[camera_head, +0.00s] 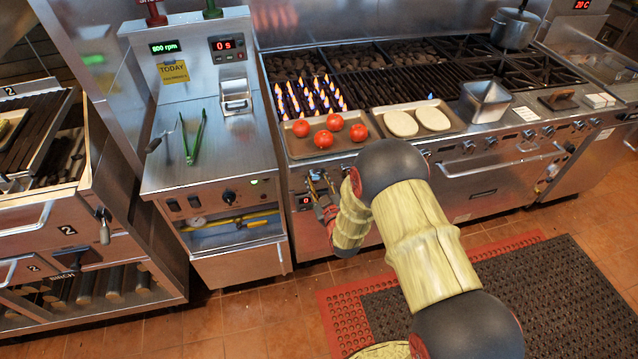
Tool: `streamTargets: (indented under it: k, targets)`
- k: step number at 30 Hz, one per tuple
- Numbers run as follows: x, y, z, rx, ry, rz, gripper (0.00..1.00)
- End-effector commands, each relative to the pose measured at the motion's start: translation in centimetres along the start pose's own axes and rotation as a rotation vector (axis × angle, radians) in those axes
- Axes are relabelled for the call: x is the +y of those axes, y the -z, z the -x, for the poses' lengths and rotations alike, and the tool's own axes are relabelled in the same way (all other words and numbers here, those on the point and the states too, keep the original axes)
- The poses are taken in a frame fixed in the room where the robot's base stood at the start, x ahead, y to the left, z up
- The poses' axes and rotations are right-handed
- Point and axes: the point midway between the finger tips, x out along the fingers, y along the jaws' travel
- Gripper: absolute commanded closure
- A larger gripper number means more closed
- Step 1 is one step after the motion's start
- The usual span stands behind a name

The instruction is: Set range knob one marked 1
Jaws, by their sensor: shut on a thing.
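My gripper (320,182) is at the left end of the range's front panel, below the tray of tomatoes. It is shut on a range knob there, which my fingers mostly hide, so its number and pointer cannot be read. A small red display (305,201) on the panel is just left of my gripper and seems to read 0. More range knobs (468,146) run along the panel to the right. Flames (310,97) burn on the left part of the grill.
A tray (300,152) with several tomatoes and a tray (450,122) with two pale flat breads lie along the front edge. A steel counter (165,165) with green tongs (194,140) stands left. My arm crosses in front of the range. A dark mat (570,290) covers the floor.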

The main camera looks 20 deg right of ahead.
Motion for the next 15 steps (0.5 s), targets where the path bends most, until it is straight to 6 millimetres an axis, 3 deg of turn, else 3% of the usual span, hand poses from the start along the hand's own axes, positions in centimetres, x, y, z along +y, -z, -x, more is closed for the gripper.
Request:
streamTargets:
  k: [15]
  targets:
    - [-0.15,0.02,-0.02,-0.012,-0.018,0.171,0.90]
